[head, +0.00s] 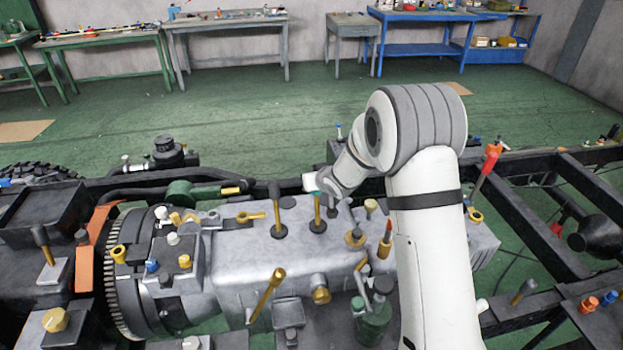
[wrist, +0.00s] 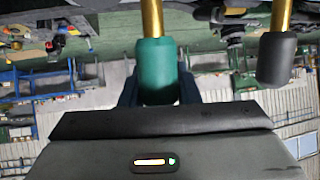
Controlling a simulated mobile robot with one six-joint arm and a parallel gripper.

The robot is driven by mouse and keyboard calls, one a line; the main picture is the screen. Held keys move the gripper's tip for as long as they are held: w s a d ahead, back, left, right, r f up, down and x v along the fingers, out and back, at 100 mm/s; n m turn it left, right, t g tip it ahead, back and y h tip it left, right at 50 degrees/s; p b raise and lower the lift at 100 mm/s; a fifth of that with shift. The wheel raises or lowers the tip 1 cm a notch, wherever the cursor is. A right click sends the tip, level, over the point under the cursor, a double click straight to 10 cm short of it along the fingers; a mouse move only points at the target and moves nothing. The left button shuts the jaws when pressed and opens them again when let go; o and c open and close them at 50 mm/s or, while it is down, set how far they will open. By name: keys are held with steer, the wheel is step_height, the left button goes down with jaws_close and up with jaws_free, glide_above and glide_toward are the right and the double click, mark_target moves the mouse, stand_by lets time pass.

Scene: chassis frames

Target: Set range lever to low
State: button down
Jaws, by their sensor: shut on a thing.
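Two brass-stemmed levers stand side by side on top of the grey gearbox housing (head: 240,250). One has a green knob (wrist: 158,68), and its brass stem (head: 317,212) rises from a dark round base. The other has a dark grey knob (head: 275,188) and stands just to its left in the head view; it shows at the right in the wrist view (wrist: 276,60). No label shows which is the range lever. My gripper (wrist: 158,92) is shut on the green knob, a dark finger on each side. In the head view my wrist partly hides the grip.
A brass-capped handle (head: 268,290) leans up at the near side of the housing. An orange-tipped lever (head: 386,235) and a red-topped lever (head: 487,168) stand to the right. Black chassis rails surround the gearbox. Workbenches (head: 225,22) line the far wall beyond open green floor.

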steer(key=c, duration=1.1)
jaws_free()
steer(key=shift+w, duration=0.2)
steer(key=shift+s, duration=0.1)
steer(key=v, duration=0.7)
steer(key=shift+s+r+b, duration=0.25)
steer(key=shift+s+b, duration=0.1)
steer(key=shift+b, duration=0.1)
steer(key=shift+d, duration=0.15)
